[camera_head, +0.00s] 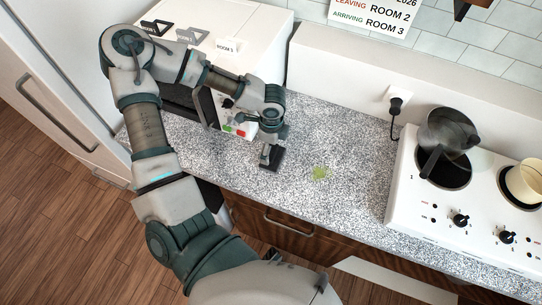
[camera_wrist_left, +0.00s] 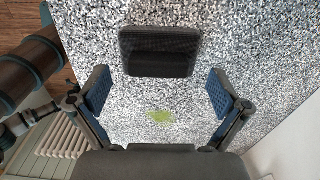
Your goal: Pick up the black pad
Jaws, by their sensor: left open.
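The black pad (camera_head: 273,160) lies on the speckled grey countertop (camera_head: 340,140), to the left of a small green patch (camera_head: 319,172). In the left wrist view, the black pad (camera_wrist_left: 158,52) is a dark rounded block with a raised ridge. My left gripper (camera_head: 268,138) is over the counter close to the pad and partly overlaps it in the head view. In the left wrist view, the fingers of the left gripper (camera_wrist_left: 158,92) are wide apart with only counter and the green patch (camera_wrist_left: 160,116) between them. The pad shows beyond the fingertips. My right gripper is not in view.
A white appliance (camera_head: 250,25) with tags on top stands behind my left arm. To the right, a white stove (camera_head: 430,215) holds a pot (camera_head: 450,130) and a cream vessel (camera_head: 525,183). A black plug (camera_head: 395,106) is in the wall. The counter between gripper and stove is mostly clear.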

